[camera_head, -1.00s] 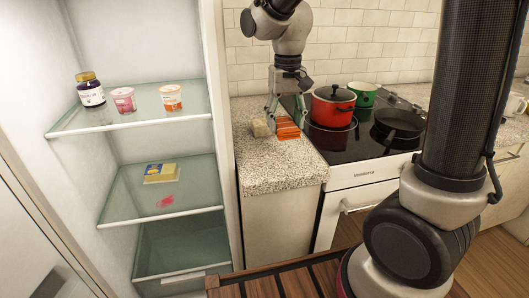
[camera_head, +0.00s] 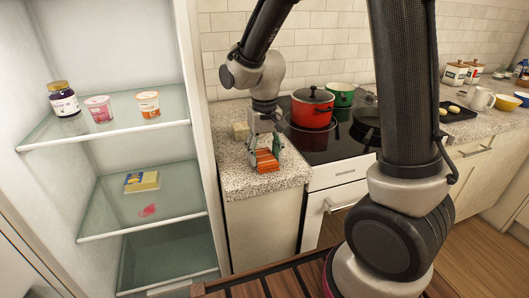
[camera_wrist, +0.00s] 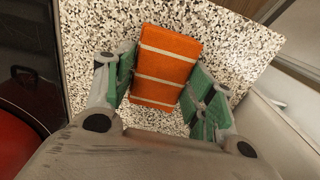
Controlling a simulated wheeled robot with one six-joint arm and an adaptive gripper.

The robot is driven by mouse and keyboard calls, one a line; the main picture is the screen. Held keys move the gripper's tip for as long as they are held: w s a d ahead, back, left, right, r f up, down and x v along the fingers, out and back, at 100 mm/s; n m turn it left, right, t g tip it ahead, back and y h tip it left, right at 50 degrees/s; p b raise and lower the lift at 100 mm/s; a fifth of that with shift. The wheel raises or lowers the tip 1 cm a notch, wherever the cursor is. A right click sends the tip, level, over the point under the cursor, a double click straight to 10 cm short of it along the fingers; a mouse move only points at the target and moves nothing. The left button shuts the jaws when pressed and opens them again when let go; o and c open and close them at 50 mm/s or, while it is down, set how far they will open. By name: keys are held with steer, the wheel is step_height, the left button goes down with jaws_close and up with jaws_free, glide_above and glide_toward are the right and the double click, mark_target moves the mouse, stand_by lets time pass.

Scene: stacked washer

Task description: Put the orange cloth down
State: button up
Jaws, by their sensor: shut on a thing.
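The orange cloth (camera_head: 266,161) is a folded block with pale stripes. It is between the fingers of my gripper (camera_head: 262,146), low over the speckled counter near its front edge. In the wrist view the cloth (camera_wrist: 167,62) sits between the green finger pads of my gripper (camera_wrist: 164,92), with counter surface visible around it. I cannot tell for certain whether its underside touches the counter.
A red pot (camera_head: 312,108), a green pot (camera_head: 341,94) and a dark pan stand on the stove to the right. An open fridge (camera_head: 190,120) with shelved food is left.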

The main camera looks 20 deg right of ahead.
mark_target(265, 156)
steer(key=o, duration=0.9)
step_height(265, 156, up, 12)
steer(key=s+d+r+t, duration=0.2)
steer(key=s+d, duration=0.5)
steer(key=s, duration=0.2)
steer(key=s+d+r+t, duration=0.2)
steer(key=s+d+r, duration=0.1)
steer(key=s+d, duration=0.5)
steer(key=shift+s, duration=1)
steer(key=shift+r, duration=0.1)
